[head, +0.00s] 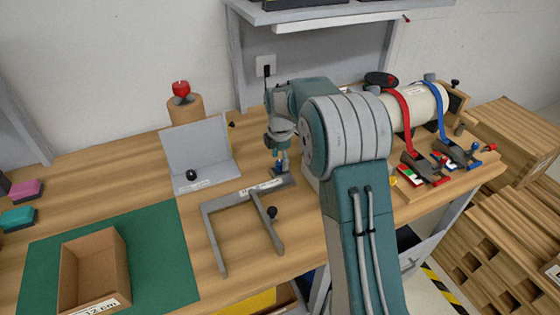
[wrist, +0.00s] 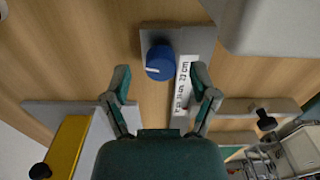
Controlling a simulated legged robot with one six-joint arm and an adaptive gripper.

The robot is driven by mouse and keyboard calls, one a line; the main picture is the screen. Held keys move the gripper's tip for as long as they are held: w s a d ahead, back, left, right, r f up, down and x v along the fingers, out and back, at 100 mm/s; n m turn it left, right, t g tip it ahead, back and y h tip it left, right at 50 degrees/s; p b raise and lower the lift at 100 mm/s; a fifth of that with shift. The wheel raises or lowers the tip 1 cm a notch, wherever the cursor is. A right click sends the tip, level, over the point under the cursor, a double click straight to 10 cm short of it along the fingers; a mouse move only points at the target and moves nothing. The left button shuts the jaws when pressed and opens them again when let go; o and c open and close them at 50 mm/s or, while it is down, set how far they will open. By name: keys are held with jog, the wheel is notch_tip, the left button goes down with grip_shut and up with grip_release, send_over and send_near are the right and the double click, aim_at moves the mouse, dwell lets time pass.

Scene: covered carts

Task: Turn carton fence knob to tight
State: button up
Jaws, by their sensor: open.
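The blue knob (wrist: 159,64) sits on the grey metal carton fence (head: 215,207). A white pointer line on its top points left in the wrist view. A white label strip (wrist: 183,85) ending in "cm" lies right of it on the fence. In the head view the knob (head: 277,168) shows only partly, just below my gripper (head: 280,155). My gripper (wrist: 160,77) is open and empty, pointing down at the fence. In the wrist view the knob appears between and slightly beyond the two fingertips; I cannot tell whether they touch it.
An open brown carton (head: 66,285) stands on a green mat (head: 165,245) at the left. A grey angled plate (head: 200,145) with a black knob is left of my gripper. Red and blue straps (head: 404,115) hold a white roll at the right. Bare tabletop lies around the fence.

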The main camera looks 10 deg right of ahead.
jog(key=shift+a+f, duration=0.1)
jog(key=shift+f, duration=0.35)
grip_shut()
